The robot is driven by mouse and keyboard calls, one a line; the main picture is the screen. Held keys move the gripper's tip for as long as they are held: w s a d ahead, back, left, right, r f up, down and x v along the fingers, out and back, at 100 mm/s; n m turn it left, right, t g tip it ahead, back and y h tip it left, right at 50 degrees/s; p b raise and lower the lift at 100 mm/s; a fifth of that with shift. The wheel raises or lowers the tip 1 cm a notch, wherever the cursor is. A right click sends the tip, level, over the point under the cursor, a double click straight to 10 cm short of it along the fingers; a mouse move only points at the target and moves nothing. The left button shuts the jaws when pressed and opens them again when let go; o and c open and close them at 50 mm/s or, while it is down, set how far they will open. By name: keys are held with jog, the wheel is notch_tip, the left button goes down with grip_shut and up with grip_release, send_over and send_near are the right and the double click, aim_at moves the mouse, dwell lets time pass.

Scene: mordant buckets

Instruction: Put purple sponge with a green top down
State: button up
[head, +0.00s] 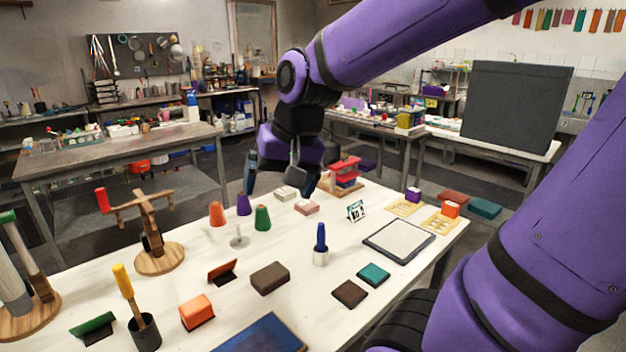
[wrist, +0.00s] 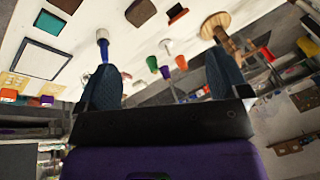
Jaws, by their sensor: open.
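My gripper (head: 276,186) is open, above the far edge of the white table; in the wrist view its two dark fingers (wrist: 160,62) stand wide apart with nothing between them. I cannot make out a purple sponge with a green top for certain. A small purple block (head: 413,194) sits on a yellow card at the right of the table, well to the right of my gripper. It looks purple in the wrist view too (wrist: 47,100); no green top shows on it. Two pale blocks (head: 286,193) lie below and right of my gripper.
A blue-handled tool (head: 320,238) stands upright mid-table. A red rack (head: 345,170) is right of my gripper. A white-topped tray (head: 399,241) lies at right. A wooden stand (head: 152,228) is at left.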

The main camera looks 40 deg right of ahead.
jog(key=s+r+n+t+h, duration=0.1)
jog(key=s+r+n, duration=0.2)
jog(key=s, duration=0.6)
jog(key=shift+a+r+n+t, duration=0.3)
jog(key=shift+a+r+n, duration=0.1)
jog(key=shift+n, duration=0.6)
jog(key=shift+o, duration=0.6)
jog(key=n+g, duration=0.5)
jog(key=n, duration=1.3)
send_over(268, 274)
notch_tip(268, 274, down, 29)
jog(key=shift+s+d+r, duration=0.15)
jog(key=shift+r, duration=0.05)
jog(key=shift+f, duration=5)
